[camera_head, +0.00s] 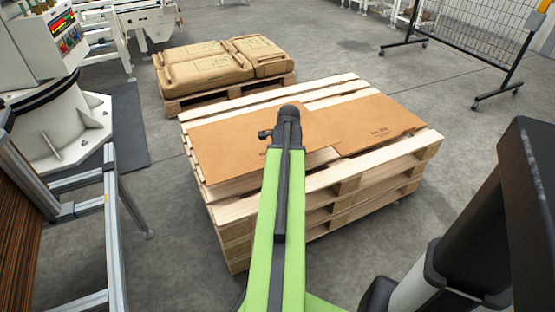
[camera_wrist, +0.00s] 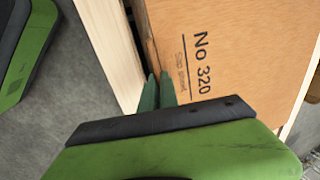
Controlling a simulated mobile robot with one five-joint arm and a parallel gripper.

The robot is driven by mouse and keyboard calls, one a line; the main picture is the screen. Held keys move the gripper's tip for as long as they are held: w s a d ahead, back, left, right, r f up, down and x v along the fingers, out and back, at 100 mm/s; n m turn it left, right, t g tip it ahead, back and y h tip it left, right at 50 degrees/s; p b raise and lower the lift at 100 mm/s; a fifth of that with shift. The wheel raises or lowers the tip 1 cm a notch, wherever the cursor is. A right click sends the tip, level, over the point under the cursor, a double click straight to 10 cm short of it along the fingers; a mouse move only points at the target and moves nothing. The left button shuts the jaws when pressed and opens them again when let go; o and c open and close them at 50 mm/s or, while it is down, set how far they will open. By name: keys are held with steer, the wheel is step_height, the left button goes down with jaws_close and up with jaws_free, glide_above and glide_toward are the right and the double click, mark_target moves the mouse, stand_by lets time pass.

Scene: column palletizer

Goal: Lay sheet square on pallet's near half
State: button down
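The brown sheet (camera_head: 225,145) lies nearly flat over the left part of the wooden pallet stack (camera_head: 345,185). A second brown board (camera_head: 375,115) covers the right part, with a step in the front edge where they meet. In the wrist view, a sheet (camera_wrist: 250,55) printed "No 320" lies beside a pale wooden plank (camera_wrist: 108,45). My gripper (camera_wrist: 158,92) has its narrow green fingertips close together at this sheet's left edge, where a darker strip runs toward them. Whether they pinch it is unclear. In the head view my arm hides the fingers.
Another pallet with brown sacks (camera_head: 215,68) stands behind. A white machine base (camera_head: 60,130) and a metal frame (camera_head: 110,215) are at left. A wheeled mesh fence (camera_head: 470,40) stands at back right. The floor (camera_head: 440,95) right of the pallet stack is clear.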

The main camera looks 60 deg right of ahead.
steer(key=s+a+b+x, duration=0.1)
steer(key=b+x, duration=0.7)
steer(key=shift+a+f+b, duration=0.15)
steer(key=shift+f+b, duration=0.25)
steer(key=shift+f, duration=0.15)
steer(key=shift+s+f+b, duration=0.15)
steer(key=shift+f+b, duration=0.4)
stand_by(0.4)
steer(key=c, duration=1.5)
jaws_free()
steer(key=shift+c, duration=0.2)
steer(key=shift+r, duration=0.1)
steer(key=p+v, duration=1.7)
steer(key=shift+s, duration=0.2)
steer(key=shift+a+r, duration=0.1)
